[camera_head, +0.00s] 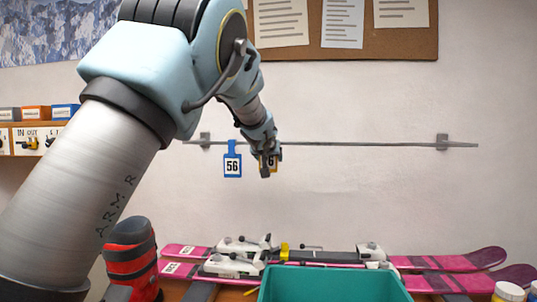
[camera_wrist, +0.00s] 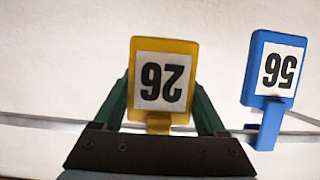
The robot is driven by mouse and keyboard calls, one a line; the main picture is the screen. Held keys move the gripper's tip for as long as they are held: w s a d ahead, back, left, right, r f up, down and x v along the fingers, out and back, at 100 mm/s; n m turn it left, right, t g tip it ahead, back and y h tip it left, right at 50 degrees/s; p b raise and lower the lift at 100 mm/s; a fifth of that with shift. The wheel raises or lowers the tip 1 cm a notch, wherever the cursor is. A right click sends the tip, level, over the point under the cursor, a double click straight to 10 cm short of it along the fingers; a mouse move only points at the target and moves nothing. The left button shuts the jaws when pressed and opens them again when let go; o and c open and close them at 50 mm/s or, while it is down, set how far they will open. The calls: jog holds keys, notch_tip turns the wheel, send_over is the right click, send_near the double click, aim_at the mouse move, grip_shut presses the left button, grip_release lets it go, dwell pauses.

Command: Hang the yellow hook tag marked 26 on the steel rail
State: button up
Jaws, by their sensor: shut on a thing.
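The yellow hook tag marked 26 (camera_wrist: 164,80) is between the two green fingers of my gripper (camera_wrist: 162,103), which is shut on it. It looks upside down in the wrist view. In the head view my gripper (camera_head: 266,160) covers most of the yellow tag (camera_head: 275,163); only a 6 and a yellow edge show. The steel rail (camera_head: 350,144) runs across the wall; in the wrist view the rail (camera_wrist: 40,122) passes at the level of the tag's hook end. My gripper hides that end, so I cannot tell whether the hook touches the rail.
A blue tag marked 56 (camera_head: 232,164) hangs on the rail just left of my gripper; it also shows in the wrist view (camera_wrist: 273,72). The rail right of my gripper is bare up to its bracket (camera_head: 441,142). Below are pink skis (camera_head: 440,283) and a teal bin (camera_head: 335,284).

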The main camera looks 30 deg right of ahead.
jog(key=shift+w+d+f+b, duration=0.1)
jog(key=shift+w+f+b, duration=0.05)
jog(key=shift+f+b, duration=0.3)
jog(key=shift+w+d+f+b, duration=0.1)
jog(key=shift+w+f+b, duration=0.05)
jog(key=shift+f+b, duration=0.25)
jog(key=o, duration=1.3)
jog(key=shift+c, duration=0.2)
jog(key=shift+s, duration=0.1)
